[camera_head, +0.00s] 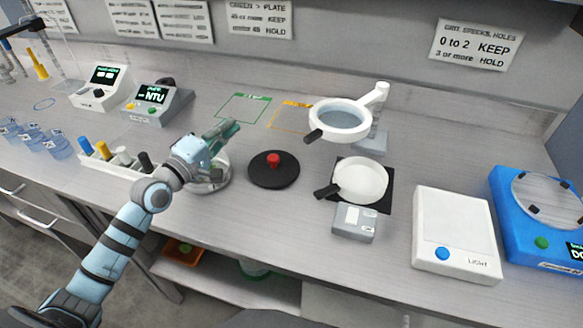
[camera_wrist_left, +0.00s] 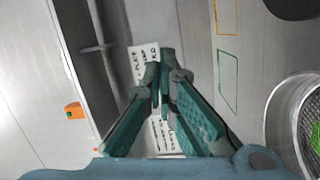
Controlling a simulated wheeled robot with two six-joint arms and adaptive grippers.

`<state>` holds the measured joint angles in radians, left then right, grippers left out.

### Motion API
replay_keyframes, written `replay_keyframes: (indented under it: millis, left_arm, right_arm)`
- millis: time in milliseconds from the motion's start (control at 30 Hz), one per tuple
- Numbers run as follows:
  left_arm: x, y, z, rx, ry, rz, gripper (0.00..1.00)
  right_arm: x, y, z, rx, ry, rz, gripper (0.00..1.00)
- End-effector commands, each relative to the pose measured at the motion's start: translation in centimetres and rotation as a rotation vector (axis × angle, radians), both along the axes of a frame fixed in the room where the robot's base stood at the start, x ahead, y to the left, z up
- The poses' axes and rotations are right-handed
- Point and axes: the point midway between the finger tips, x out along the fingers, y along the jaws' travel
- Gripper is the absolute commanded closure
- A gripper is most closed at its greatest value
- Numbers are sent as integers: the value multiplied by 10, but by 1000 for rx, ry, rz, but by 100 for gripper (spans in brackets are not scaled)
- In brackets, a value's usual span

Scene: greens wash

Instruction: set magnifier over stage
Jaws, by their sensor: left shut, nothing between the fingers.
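The magnifier (camera_head: 341,117) is a white ring with a clear lens and a short black handle, on a white arm from a post at the back. In the head view its ring appears behind and left of the stage, apart from the dish. The stage (camera_head: 385,198) is a black square; a white round dish (camera_head: 358,178) with a black handle lies on it. My left gripper (camera_head: 232,129) is shut and empty, left of the magnifier, above the counter. Its teal fingers also show in the left wrist view (camera_wrist_left: 163,76). My right gripper is not in view.
A black disc with a red knob (camera_head: 273,162) lies between my left gripper and the stage. A metal strainer bowl (camera_head: 213,180) is below my left arm. A grey box (camera_head: 354,222), white light panel (camera_head: 455,232) and blue device (camera_head: 542,215) stand front and right.

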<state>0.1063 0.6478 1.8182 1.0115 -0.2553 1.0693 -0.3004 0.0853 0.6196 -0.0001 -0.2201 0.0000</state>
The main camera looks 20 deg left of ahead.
Motion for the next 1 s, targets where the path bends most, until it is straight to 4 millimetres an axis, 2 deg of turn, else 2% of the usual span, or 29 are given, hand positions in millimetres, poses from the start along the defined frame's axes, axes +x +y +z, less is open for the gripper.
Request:
replay_keyframes:
  millis: [33, 67, 133, 200, 333, 567, 900, 1000]
  left_arm:
    - [-7, 4, -15, 10, 31, -86, 100]
    - [-13, 0, -9, -4, 56, -146, 100]
    - [-30, -16, 8, -43, 109, -282, 100]
    - [-46, -36, 25, -105, 142, -397, 100]
    - [-60, -58, 35, -158, 148, -512, 100]
    - [-40, -77, 39, -140, 134, -510, 100]
    - [14, -126, 36, -142, 139, -510, 100]
    - [4, -142, 36, -137, 141, -509, 100]
  right_arm:
    - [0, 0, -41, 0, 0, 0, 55]
    - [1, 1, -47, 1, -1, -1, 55]
    - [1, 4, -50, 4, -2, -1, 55]
    - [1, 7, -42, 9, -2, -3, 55]
    - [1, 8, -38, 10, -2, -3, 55]
    - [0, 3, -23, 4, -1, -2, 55]
    - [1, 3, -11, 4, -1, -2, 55]
    - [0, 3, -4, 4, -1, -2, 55]
